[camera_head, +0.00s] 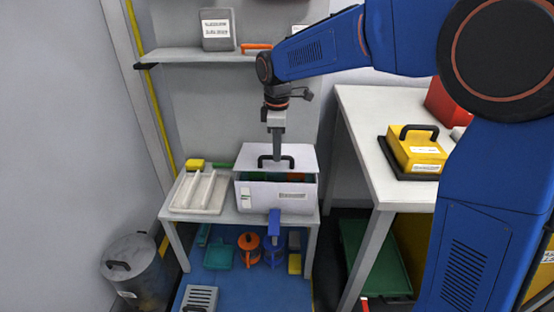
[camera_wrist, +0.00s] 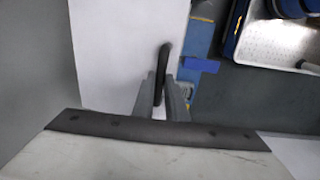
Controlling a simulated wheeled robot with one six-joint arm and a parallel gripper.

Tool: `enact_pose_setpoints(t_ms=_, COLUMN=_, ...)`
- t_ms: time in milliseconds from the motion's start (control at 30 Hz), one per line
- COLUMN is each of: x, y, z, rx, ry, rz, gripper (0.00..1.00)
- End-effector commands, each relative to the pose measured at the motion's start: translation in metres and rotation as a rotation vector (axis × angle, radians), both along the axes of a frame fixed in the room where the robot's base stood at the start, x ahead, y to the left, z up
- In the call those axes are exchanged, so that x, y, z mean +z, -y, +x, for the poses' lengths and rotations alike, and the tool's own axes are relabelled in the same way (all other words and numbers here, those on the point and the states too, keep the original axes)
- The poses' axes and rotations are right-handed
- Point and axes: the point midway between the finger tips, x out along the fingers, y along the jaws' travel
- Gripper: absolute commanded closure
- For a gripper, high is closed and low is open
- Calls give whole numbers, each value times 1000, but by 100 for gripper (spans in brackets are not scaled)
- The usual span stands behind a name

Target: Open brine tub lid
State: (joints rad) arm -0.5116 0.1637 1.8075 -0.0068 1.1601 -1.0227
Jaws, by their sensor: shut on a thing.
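The brine tub (camera_head: 262,202) is a white box with labels on its front, standing on a low bench. Its flat white lid (camera_head: 302,156) has a black bar handle (camera_head: 289,162). A dark gap with green and orange contents (camera_head: 290,178) shows between the lid's front edge and the tub's rim, so the lid stands partly open. My gripper (camera_head: 277,157) points down from above and is shut on the handle. In the wrist view, the fingers (camera_wrist: 163,100) close around the black handle (camera_wrist: 165,60) over the white lid (camera_wrist: 110,45).
A white rack (camera_head: 198,191) lies left of the tub on the bench (camera_head: 228,215). A shelf (camera_head: 185,56) hangs above. A taller table (camera_head: 375,120) with a yellow case (camera_head: 415,152) stands close on the right. A grey bin (camera_head: 140,270) stands at the lower left.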

Motion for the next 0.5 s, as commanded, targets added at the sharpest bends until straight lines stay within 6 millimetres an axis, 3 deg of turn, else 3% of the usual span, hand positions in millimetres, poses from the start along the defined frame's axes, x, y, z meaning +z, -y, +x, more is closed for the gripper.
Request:
enact_pose_setpoints(t_ms=133, x=19, y=0, z=15, rx=-3, ry=-99, rz=5, gripper=100)
enact_pose_setpoints(t_ms=500, x=52, y=2, z=44, rx=-1, ry=-90, rz=4, gripper=100)
